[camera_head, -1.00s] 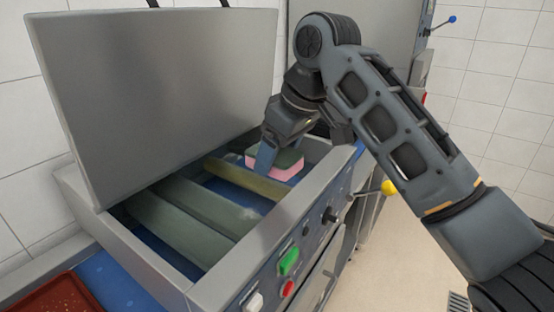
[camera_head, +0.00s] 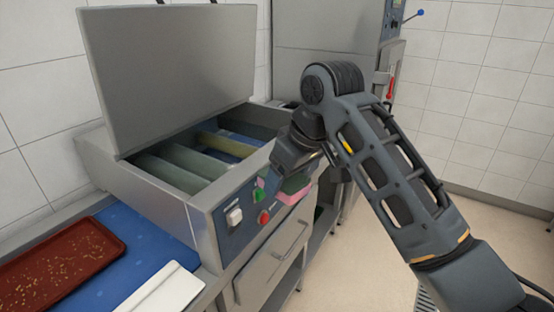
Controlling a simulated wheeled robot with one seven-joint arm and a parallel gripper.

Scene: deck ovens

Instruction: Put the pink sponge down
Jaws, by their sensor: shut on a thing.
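The pink sponge (camera_head: 290,196), pink with a dark green layer on top, is held in front of the control panel of the steel machine. My gripper (camera_head: 277,187) is shut on it, pointing down and to the left. The gripper hides part of the sponge. The sponge is clear of the machine's open top.
The open steel machine (camera_head: 203,225) has a raised lid (camera_head: 170,75) and several rollers inside. At lower left a red-brown tray (camera_head: 60,268) with crumbs lies on a blue surface (camera_head: 140,250), beside a white board (camera_head: 165,290).

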